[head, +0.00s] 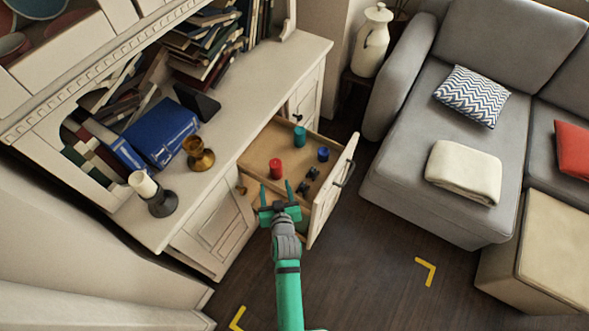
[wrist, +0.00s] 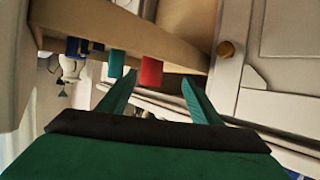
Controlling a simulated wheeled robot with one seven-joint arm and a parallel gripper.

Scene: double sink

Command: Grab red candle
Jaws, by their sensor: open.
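The red candle (head: 275,168) is a short cylinder standing in the open drawer (head: 257,149), near its left side. It also shows in the wrist view (wrist: 151,72), beyond and between my fingertips. My gripper (head: 275,187) is open and empty, at the front part of the drawer, with its fingers pointing toward the candle. In the wrist view my two green fingers (wrist: 158,84) are spread apart. The gripper looks close to the candle, but I see no contact.
A teal candle (head: 299,136), a blue candle (head: 323,154) and small dark objects (head: 309,177) share the drawer. The drawer front (head: 334,190) stands to the right of my gripper. The cabinet top (head: 235,128) holds a brass goblet (head: 198,155) and books.

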